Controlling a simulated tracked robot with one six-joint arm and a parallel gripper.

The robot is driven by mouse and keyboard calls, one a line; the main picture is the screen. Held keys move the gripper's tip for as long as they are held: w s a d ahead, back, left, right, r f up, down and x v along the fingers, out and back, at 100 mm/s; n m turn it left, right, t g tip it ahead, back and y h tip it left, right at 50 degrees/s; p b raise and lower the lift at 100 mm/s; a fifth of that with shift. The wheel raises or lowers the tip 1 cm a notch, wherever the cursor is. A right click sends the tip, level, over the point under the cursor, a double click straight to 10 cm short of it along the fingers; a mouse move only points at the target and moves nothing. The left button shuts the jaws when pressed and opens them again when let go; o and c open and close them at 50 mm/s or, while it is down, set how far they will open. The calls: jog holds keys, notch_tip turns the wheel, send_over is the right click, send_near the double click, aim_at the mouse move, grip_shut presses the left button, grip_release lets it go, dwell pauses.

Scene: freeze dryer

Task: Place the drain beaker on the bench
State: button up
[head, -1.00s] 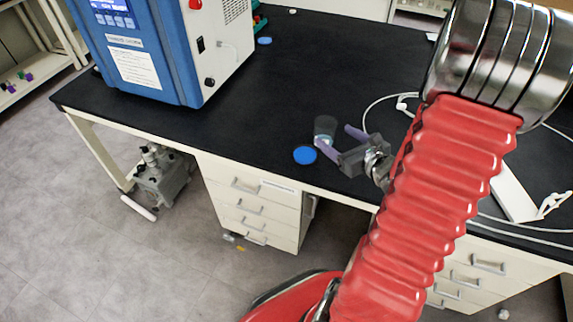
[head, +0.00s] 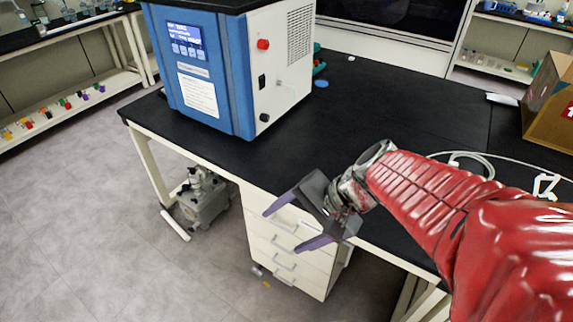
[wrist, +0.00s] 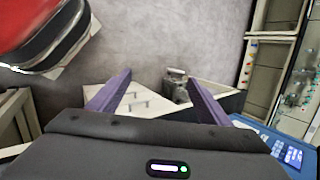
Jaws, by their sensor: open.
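The black bench top (head: 400,105) spans the middle of the head view. My gripper (head: 284,231) is open and empty, with its two purple fingers spread apart. In the head view it overlaps the bench's front edge and the white drawers. In the wrist view the fingers (wrist: 160,77) are apart, with floor and drawers behind them. I cannot see the drain beaker in either current view. My gripper and arm hide part of the bench.
A blue and white freeze dryer (head: 215,65) stands at the bench's left. A pump (head: 203,197) sits on the floor under the bench. A cardboard box (head: 549,105) and a white cable (head: 468,160) are at the right. The bench's middle is clear.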

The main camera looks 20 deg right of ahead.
jog(key=s+d+r+n+t+h, duration=0.1)
jog(key=s+d+r+n+h, duration=0.2)
jog(key=r+n+h, duration=0.3)
jog(key=s+r+n, duration=0.1)
jog(key=n, duration=0.3)
jog(key=shift+s+t, duration=0.25)
jog(key=shift+t, duration=0.05)
jog(key=shift+d, duration=0.1)
